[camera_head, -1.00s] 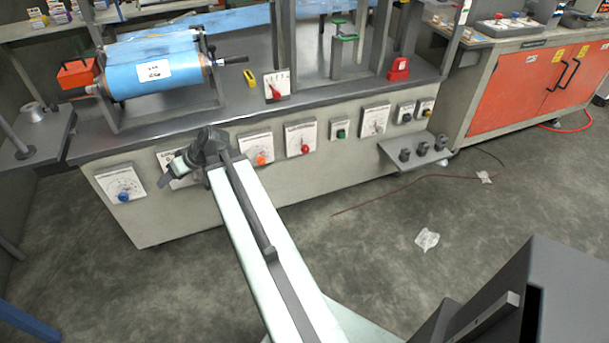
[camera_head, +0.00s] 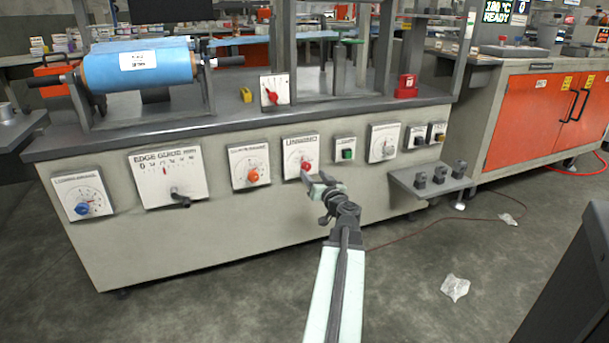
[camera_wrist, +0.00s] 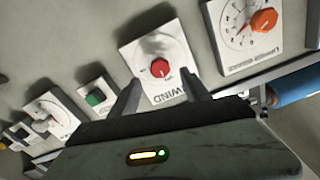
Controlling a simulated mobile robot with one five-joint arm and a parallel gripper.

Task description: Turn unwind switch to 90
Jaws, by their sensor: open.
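The unwind switch is a red round knob (camera_head: 306,166) on a white dial plate (camera_head: 301,146) on the grey machine front. In the wrist view the red knob (camera_wrist: 160,68) sits near the middle, with upside-down lettering ending in "WIND" on its plate. My gripper (camera_head: 318,185) is just in front of and below the knob in the head view. In the wrist view its two dark fingers are apart, with the knob between and slightly beyond the tips (camera_wrist: 162,80). I see no contact with the knob. The knob's exact angle is too small to read.
An orange knob (camera_head: 253,175) is on the plate to the left, and a green button (camera_head: 348,154) to the right. A small shelf (camera_head: 430,184) with dark posts juts out at right.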

